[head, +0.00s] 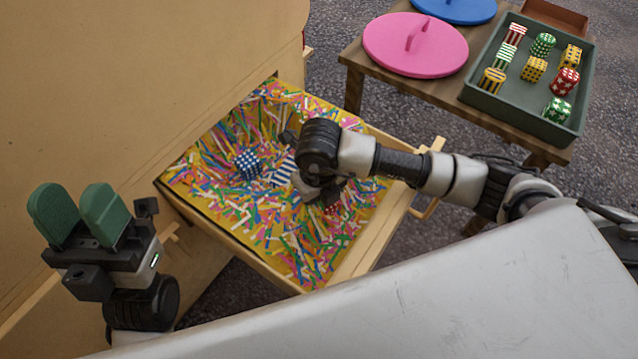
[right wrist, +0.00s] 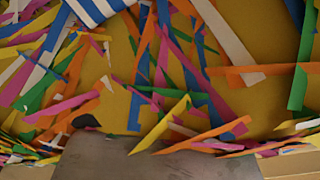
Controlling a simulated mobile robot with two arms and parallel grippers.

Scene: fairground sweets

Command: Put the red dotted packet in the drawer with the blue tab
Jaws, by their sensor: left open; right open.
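A red packet with white dots (head: 565,81) sits in the green tray (head: 548,130) on the side table. A small red patch with pale dots (head: 333,208) shows in the open drawer (head: 357,262), beside my right gripper; most of it is hidden. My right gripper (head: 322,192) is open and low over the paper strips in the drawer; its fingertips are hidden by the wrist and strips. My left gripper (head: 80,212), with green fingers, is open and empty, left of the drawer. I see no blue tab on the drawer.
A blue dotted packet (head: 247,165) and a blue striped packet (head: 285,171) lie among the strips. The striped one also shows in the right wrist view (right wrist: 92,10). A pink lid (head: 440,55) and a blue lid (head: 462,8) lie on the side table.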

